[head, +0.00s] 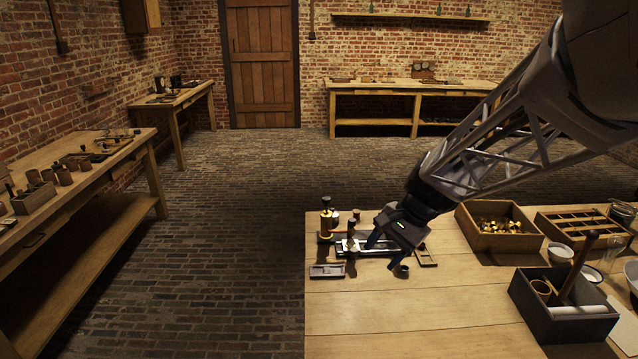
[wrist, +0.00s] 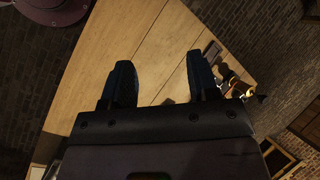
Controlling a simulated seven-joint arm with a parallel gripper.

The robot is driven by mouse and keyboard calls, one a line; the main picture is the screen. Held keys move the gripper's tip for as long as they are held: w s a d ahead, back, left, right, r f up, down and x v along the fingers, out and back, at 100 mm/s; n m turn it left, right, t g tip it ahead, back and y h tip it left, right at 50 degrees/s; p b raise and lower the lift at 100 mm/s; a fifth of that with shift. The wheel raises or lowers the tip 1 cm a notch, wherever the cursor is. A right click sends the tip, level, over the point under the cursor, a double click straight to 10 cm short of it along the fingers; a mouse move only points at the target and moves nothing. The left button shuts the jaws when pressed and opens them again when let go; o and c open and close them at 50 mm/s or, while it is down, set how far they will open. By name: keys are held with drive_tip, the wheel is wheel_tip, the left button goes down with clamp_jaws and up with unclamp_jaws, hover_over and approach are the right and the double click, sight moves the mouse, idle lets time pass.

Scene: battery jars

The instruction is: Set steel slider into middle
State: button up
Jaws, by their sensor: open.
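My gripper (head: 386,256) is above the near table beside a small apparatus, its two dark fingers apart with nothing seen between them. In the wrist view my gripper (wrist: 161,80) is also spread, with bare wood between the fingers. The apparatus (head: 349,245) has a pale metal strip, a dark base and upright posts; part of it shows in the wrist view (wrist: 232,80). A small flat piece with a grey top (head: 327,271) lies in front of it. I cannot tell for sure which part is the steel slider or its middle position; my gripper hides some of the apparatus.
A small wooden piece (head: 426,256) lies right of my gripper. A box of brass parts (head: 484,240), a divided tray (head: 573,240) and a dark box holding a tool (head: 562,328) stand farther right. The table front (head: 410,315) is clear.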

drive_tip(key=w+d+f+m+y, duration=0.1)
drive_tip(key=w+f+m+y, duration=0.15)
drive_tip(key=w+f, duration=0.4)
drive_tip(key=w+d+f+m+y, duration=0.1)
drive_tip(key=w+f+m+y, duration=0.15)
drive_tip(key=w, duration=0.75)
drive_tip(key=m+t+y, duration=0.3)
drive_tip(key=m, duration=0.4)
approach(354, 250)
drive_tip(key=shift+x, duration=1.15)
drive_tip(key=shift+a+f, duration=0.1)
drive_tip(key=shift+h, duration=0.3)
drive_tip(key=shift+x, duration=3.8)
drive_tip(key=shift+w, duration=0.1)
clamp_jaws()
